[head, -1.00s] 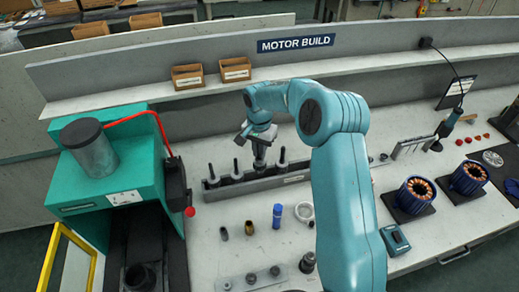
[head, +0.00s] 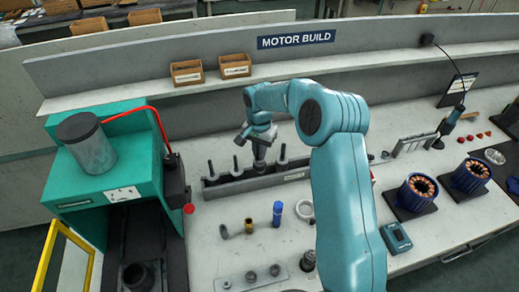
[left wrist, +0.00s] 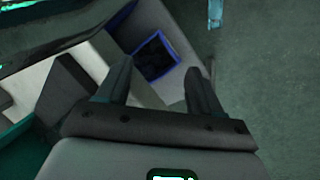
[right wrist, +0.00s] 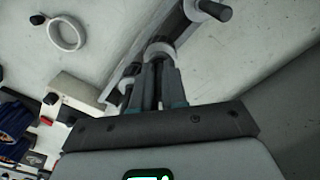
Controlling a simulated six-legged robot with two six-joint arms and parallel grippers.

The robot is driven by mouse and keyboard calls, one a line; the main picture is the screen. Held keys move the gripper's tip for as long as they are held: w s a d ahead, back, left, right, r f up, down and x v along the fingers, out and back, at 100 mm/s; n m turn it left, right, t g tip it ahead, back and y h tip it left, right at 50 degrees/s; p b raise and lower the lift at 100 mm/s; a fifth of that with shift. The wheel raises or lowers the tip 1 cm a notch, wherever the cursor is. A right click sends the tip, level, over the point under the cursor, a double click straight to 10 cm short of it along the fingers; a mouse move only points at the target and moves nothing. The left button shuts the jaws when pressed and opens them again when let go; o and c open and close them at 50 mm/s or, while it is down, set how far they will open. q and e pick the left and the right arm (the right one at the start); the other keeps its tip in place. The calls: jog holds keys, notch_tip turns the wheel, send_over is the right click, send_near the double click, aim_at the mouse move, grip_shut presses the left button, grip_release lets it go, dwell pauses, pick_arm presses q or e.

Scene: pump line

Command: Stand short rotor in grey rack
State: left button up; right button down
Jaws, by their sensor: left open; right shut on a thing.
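The grey rack (head: 240,186) is a long, low bar on the bench, with several dark-shafted rotors standing in it. My right gripper (head: 260,158) is over the rack, between the standing rotors. It is shut on a rotor, mostly hidden in the head view; its pale round end (right wrist: 158,49) shows at the fingertips in the right wrist view, close to the rack. I cannot tell whether it is seated. A neighbouring rotor (right wrist: 212,9) stands beyond it. My left gripper (left wrist: 160,88) is open and empty, outside the head view.
A teal machine (head: 105,180) with a red-knobbed lever stands left of the rack. In front of the rack are a blue cylinder (head: 277,212), a white ring (head: 304,209) and small sleeves. Blue stators (head: 417,192) stand at right. Bins (head: 187,72) sit on the back shelf.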

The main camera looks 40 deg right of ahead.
jog(key=shift+f+b, duration=0.3)
jog(key=shift+f, duration=0.3)
jog(key=shift+f+b, duration=0.35)
jog(key=shift+b, duration=0.15)
jog(key=shift+f, duration=0.25)
jog(key=c, duration=1.1)
grip_release()
jog(key=shift+r, duration=0.1)
jog(key=shift+o, duration=1.3)
